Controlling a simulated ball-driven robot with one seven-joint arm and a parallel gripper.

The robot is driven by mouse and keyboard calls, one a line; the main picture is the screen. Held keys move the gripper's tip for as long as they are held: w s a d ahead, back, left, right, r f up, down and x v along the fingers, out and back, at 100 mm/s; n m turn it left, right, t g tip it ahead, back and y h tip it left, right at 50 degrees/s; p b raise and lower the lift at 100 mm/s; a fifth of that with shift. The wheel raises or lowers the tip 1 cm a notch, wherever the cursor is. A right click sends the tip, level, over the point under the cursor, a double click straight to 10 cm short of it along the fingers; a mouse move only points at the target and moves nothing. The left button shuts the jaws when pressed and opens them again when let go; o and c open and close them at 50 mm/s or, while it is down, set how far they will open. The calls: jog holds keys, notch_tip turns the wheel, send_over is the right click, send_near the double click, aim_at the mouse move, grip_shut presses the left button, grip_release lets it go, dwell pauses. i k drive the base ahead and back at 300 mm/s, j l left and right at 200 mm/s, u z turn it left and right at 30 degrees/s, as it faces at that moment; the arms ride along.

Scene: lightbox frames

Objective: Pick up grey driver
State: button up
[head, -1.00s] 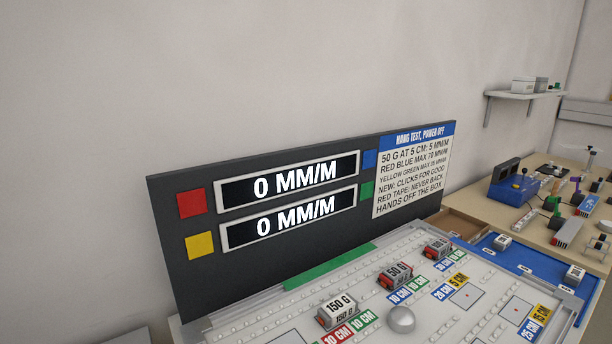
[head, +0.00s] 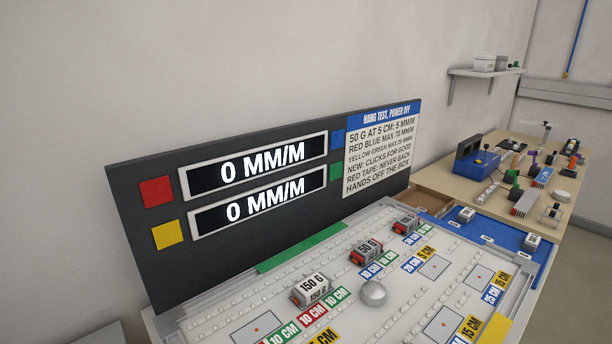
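I cannot make out a grey driver for certain. Several small tools and parts lie on the wooden bench (head: 432,186) at the right, too small to tell apart. One is a grey block with a red side (head: 525,203). My gripper is not in view.
A dark display board (head: 130,205) reads 0 MM/M twice. Before it lies a pale studded panel (head: 405,318) with a 150 G weight (head: 312,289), a 50 G weight (head: 367,250) and a grey dome (head: 374,293). A blue tray (head: 500,250) and a blue device (head: 474,168) sit right.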

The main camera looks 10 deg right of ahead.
aim_at(405, 224)
jog(key=i+l, duration=0.2)
jog(key=l, duration=0.15)
jog(key=i+l+z, duration=0.1)
jog(key=l, duration=0.3)
jog(key=i+l, duration=0.25)
jog(key=l+z, duration=0.05)
jog(key=l, duration=0.05)
